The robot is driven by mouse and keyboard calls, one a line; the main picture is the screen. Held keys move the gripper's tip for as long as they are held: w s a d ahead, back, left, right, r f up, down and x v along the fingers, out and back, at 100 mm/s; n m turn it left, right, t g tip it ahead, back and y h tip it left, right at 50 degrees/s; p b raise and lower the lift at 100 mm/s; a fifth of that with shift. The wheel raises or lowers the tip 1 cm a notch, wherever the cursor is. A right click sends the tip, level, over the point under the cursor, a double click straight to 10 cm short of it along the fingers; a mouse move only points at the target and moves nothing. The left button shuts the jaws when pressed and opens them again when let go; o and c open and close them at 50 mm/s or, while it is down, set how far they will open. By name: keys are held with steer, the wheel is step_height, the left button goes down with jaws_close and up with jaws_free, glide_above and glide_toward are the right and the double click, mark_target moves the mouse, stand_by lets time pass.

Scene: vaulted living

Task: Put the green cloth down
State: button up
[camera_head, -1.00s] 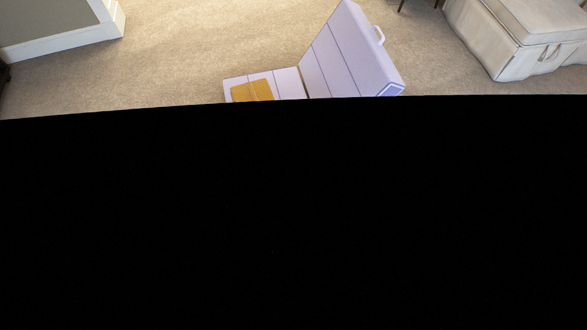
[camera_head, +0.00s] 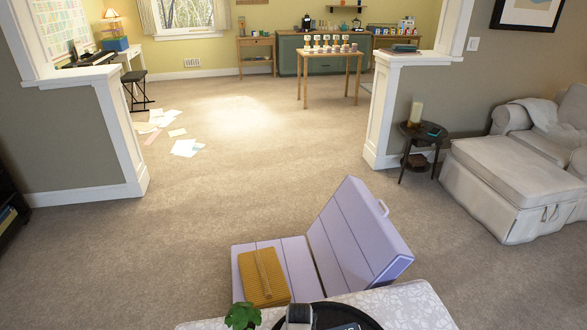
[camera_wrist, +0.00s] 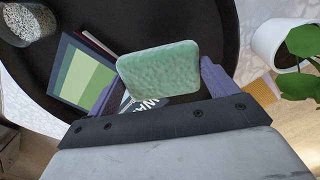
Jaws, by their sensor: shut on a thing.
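The green cloth (camera_wrist: 160,69) shows in the wrist view as a pale green, textured, rounded rectangle. My gripper (camera_wrist: 158,84) is shut on it, with a purple finger on each side. The cloth is over a round black tray (camera_wrist: 215,18); I cannot tell whether it touches anything below. In the head view, the tray's dark rim (camera_head: 366,317) shows at the bottom edge. The cloth cannot be made out there.
On the tray are a speckled cup (camera_wrist: 28,20) and a card with green bands (camera_wrist: 84,75). A potted plant (camera_wrist: 280,42) stands beside it. The tray is on a pale patterned surface (camera_head: 410,303).

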steer(key=f+n+b, duration=0.1)
steer(key=b, duration=0.1)
steer(key=a+n+b, duration=0.1)
steer(key=n+b, duration=0.1)
steer(key=b, duration=0.1)
steer(key=shift+s+f, duration=0.1)
steer(key=shift+f, duration=0.3)
steer(key=shift+s+a+n+b, duration=0.15)
steer(key=shift+a+n+b, duration=0.15)
steer(key=shift+n+b, duration=0.4)
steer(key=shift+s+r, duration=0.1)
steer(key=shift+r, duration=0.2)
